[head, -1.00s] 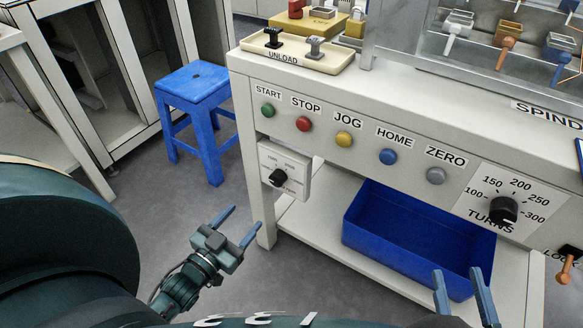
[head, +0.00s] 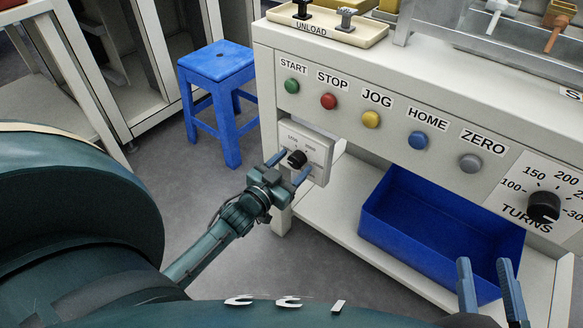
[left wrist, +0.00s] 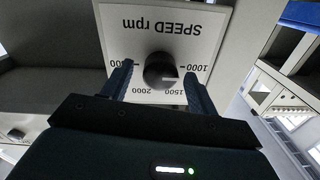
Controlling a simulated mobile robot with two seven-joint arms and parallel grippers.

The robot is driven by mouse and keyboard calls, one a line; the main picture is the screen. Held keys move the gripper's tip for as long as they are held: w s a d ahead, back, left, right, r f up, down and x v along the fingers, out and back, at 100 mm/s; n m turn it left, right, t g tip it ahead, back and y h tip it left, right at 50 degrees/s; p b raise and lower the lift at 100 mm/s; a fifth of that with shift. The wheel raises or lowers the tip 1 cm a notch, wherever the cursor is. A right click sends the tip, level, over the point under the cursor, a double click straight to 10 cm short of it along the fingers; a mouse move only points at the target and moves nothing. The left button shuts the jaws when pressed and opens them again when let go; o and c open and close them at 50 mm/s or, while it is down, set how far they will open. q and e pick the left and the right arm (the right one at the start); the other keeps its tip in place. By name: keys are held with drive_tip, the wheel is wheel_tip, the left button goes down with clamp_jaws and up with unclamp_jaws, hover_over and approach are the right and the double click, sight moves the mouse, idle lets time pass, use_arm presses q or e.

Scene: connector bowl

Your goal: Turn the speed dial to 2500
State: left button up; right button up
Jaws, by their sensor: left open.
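The speed dial, a black knob (head: 297,159) on a white plate (head: 318,158), sits on the left end of the cabinet front. In the left wrist view the knob (left wrist: 160,70) appears upside down under the words "SPEED rpm". The labels 1000, 1500 and 2000 are readable; another label at left is partly hidden by a finger. A light mark shows on the knob's lower right there. My left gripper (head: 291,166) is open, with one finger on each side of the knob; I cannot tell whether they touch it. My right gripper (head: 484,266) is open and empty at the lower right.
Buttons START to ZERO line the cabinet front, with the TURNS dial (head: 544,206) to their right. A blue bin (head: 440,235) stands on the lower shelf. A blue stool (head: 217,65) stands left of the cabinet. The floor between the stool and my arm is clear.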

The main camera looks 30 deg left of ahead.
use_arm(q)
drive_tip(key=shift+w, duration=0.1)
drive_tip(key=shift+c, duration=0.3)
drive_tip(key=c, duration=0.9)
